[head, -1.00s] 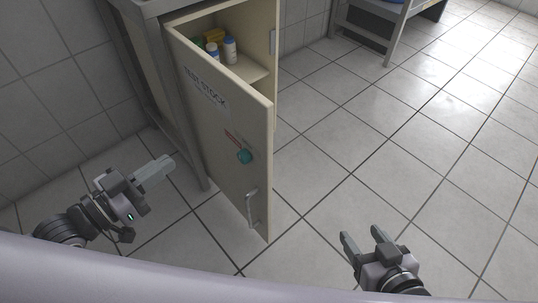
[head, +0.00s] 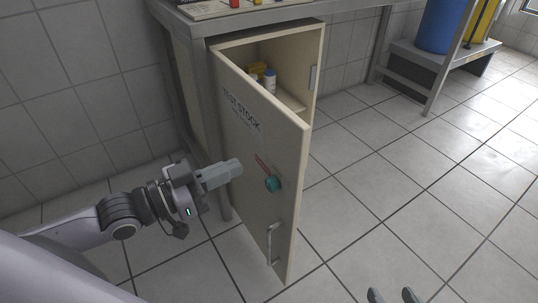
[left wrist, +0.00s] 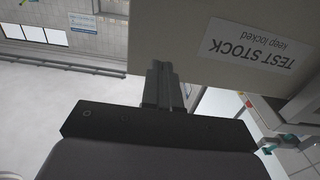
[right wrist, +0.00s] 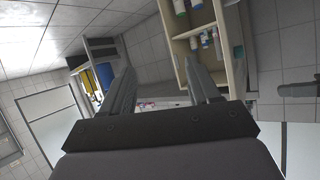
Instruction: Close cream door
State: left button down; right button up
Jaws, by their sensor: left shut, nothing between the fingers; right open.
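The cream door (head: 258,172) stands open on the cabinet under the bench in the head view. It has a TEST STOCK label, a teal round knob (head: 273,184) and a vertical metal handle (head: 270,245) low near its free edge. My left gripper (head: 238,169) is shut and empty at the door's outer face; I cannot tell if it touches. In the left wrist view the door panel (left wrist: 190,45) lies just ahead of the shut fingers (left wrist: 160,72). My right gripper (head: 392,296) is open at the bottom edge of the head view, apart from the door.
The cabinet interior (head: 290,60) holds small bottles, also seen in the right wrist view (right wrist: 205,40). A bench leg (head: 205,120) stands beside the door's hinge side. A low grey stand (head: 430,62) with a blue barrel (head: 438,25) is at the back right. The tiled floor on the right is clear.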

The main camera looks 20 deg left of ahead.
aim_at(283, 147)
pick_arm(q)
jog(key=b+x, duration=0.1)
jog(key=x, duration=0.6)
jog(key=shift+b, duration=0.35)
jog(key=shift+x, duration=1)
pick_arm(e)
jog(key=shift+w+a+f+m+y, duration=0.15)
jog(key=shift+a+y, duration=0.15)
jog(key=shift+a, duration=0.2)
jog(key=shift+w+a+f+m+y, duration=0.15)
jog(key=shift+a+y, duration=0.15)
jog(key=shift+a, duration=0.15)
pick_arm(q)
jog(key=shift+w, duration=0.1)
pick_arm(e)
jog(key=shift+r, duration=0.15)
